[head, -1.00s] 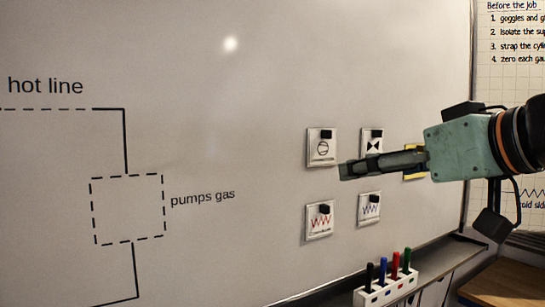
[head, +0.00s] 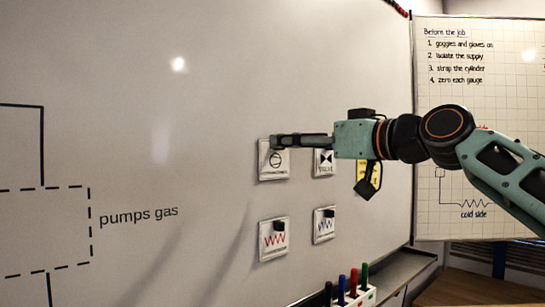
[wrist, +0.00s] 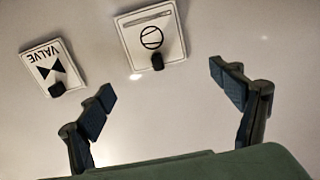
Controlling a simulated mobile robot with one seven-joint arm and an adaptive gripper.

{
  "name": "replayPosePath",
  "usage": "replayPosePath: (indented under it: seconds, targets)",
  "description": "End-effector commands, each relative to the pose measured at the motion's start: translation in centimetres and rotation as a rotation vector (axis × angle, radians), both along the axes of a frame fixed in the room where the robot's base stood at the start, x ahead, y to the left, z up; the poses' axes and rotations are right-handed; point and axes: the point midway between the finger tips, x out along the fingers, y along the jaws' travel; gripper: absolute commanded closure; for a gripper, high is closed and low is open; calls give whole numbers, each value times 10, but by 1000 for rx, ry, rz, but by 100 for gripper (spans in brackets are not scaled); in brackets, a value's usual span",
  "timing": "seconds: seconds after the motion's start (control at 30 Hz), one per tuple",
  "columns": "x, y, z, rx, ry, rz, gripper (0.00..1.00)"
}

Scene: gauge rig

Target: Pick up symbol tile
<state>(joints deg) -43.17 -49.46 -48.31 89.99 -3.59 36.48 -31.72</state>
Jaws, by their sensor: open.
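A white square symbol tile with a circle symbol (head: 274,162) is on the whiteboard, upper left in a group of tiles. It also shows in the wrist view (wrist: 150,38), with a black knob on it. My gripper (head: 276,141) is open and empty; in the head view its fingertips overlap the top of this tile. In the wrist view the tile lies beyond and between the spread fingers (wrist: 162,84), with no contact visible. A valve tile (head: 323,162) is to its right in the head view. A red zigzag tile (head: 273,240) and a blue zigzag tile (head: 323,226) are below.
The whiteboard (head: 190,110) has a dashed box (head: 90,235) beside "pumps gas" at left. A white marker holder (head: 352,297) with several markers is at the bottom. A paper chart (head: 475,90) hangs at right.

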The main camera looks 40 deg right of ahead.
Motion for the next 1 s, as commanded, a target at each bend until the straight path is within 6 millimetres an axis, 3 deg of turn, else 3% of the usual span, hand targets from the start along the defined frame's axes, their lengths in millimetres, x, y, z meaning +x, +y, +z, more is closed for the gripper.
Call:
replayPosePath:
  seconds: [0.43,0.73,1.0]
  targets:
    - [52,3,-2,0,0,3,15]
    - [57,3,-3,-1,-1,0,15]
    - [57,3,-3,0,-1,0,43]
